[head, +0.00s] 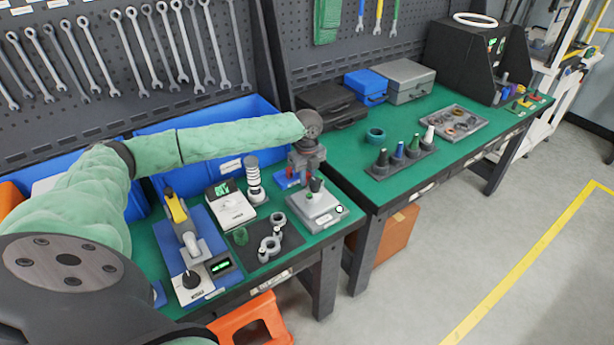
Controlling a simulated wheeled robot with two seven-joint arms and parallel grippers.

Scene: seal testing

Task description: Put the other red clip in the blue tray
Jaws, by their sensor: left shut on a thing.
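My left gripper (307,170) hangs from the green-sleeved arm, above the back of the near bench. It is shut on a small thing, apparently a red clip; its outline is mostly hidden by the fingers. The small blue tray (283,182) lies right below and beside the gripper, partly covered by it. Some red shows at the tray, but I cannot tell how much of it is in the tray and how much is in the fingers. My right gripper is not in view.
A grey device (318,208) stands just in front of the gripper. A white scale (231,208), a stack of rings (254,180), a dark mat (265,240) with ring parts and a blue-based press (190,250) fill the near bench. Large blue bins (205,130) stand behind.

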